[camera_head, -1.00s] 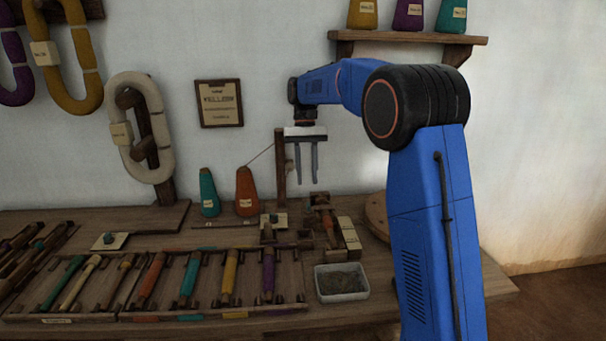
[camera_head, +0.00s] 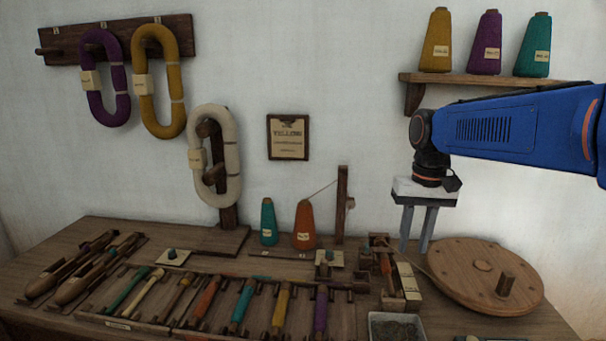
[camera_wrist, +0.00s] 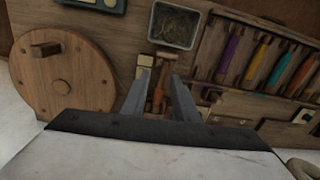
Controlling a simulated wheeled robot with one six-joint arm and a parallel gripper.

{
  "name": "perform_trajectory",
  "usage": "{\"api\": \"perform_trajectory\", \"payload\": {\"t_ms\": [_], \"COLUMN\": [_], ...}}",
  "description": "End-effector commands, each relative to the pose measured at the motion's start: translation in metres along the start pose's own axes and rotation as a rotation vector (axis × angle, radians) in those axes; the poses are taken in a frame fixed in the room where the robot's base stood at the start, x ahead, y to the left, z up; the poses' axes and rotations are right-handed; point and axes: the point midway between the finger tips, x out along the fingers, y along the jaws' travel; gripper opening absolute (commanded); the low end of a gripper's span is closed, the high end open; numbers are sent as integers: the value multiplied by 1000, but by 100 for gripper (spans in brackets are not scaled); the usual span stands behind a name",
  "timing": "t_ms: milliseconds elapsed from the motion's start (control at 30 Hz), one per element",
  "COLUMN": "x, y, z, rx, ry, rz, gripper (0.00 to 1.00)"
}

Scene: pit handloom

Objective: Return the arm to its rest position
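My gripper (camera_head: 418,226) hangs with its two grey fingers pointing down, above the table between the small wooden winder (camera_head: 386,262) and the round wooden disc (camera_head: 482,268). My blue arm reaches in from the right edge of the head view. The fingers also show in the wrist view (camera_wrist: 161,84). They stand apart with nothing held between them. Behind them in the wrist view lies the winder with an orange bobbin (camera_wrist: 158,98), below and clear of the fingers.
A rack of coloured bobbins (camera_head: 180,328) and a grey tray (camera_head: 372,330) lie along the table front. Teal (camera_head: 268,222) and orange (camera_head: 304,226) cones stand at the back. Yarn hanks (camera_head: 158,80) hang left.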

Motion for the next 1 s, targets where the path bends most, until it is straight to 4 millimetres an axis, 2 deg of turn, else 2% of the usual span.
{"api": "perform_trajectory", "payload": {"t_ms": [33,267,600,800,1000], "x": [1,14,50,78,96], "y": [4,19,38,48,52], "z": [15,71,148,185,204], "rx": [-2,-19,-44,-60,-68], "ry": [24,129,281,364,411], "rz": [0,2,12,22,28], "gripper": [27,27,27,27,27]}}
